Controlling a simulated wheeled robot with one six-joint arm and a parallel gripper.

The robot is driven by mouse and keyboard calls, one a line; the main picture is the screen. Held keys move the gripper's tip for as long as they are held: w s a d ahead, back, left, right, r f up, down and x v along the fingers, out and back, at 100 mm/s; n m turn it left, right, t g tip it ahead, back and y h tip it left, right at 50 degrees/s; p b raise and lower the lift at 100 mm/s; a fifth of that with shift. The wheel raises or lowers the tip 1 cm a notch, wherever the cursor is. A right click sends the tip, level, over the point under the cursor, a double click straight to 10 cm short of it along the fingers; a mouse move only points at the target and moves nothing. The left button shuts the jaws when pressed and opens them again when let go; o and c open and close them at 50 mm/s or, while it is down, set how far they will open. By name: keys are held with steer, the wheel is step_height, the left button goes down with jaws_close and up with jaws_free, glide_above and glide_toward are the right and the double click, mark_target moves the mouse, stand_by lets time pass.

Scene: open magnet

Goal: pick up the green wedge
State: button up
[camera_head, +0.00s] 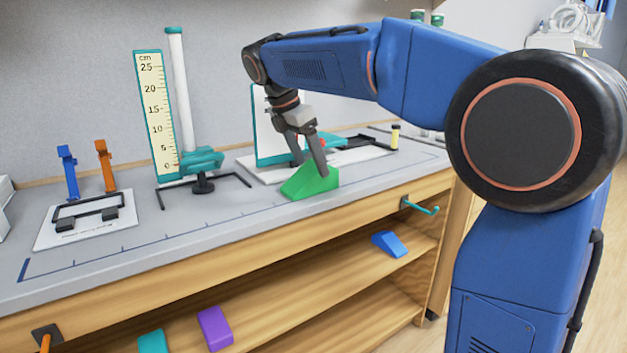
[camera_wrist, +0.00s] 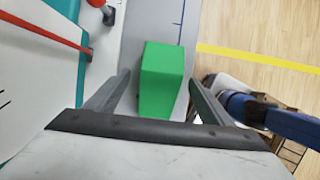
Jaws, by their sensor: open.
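The green wedge (camera_head: 309,184) lies on the grey bench top (camera_head: 110,248), near its front edge. My gripper (camera_head: 311,170) is low over the wedge and points down, with one finger in front of it in the head view. In the wrist view the green wedge (camera_wrist: 161,75) lies between the two open fingers of my gripper (camera_wrist: 160,95), with a gap on each side. The jaws are open and hold nothing. The head view does not show clearly whether a finger touches the wedge.
A white and teal board (camera_head: 268,132) stands just behind the wedge. A ruler stand (camera_head: 155,115) is to the left, beyond it blue and orange clips (camera_head: 105,165). A teal hook (camera_head: 420,207) sticks out below the bench edge. Blue (camera_head: 389,244), purple (camera_head: 215,328) and teal (camera_head: 152,342) blocks lie on the shelf.

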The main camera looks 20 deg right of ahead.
mark_target(312, 165)
steer(key=shift+x, duration=1.65)
steer(key=shift+s, duration=0.1)
steer(key=c, duration=1.2)
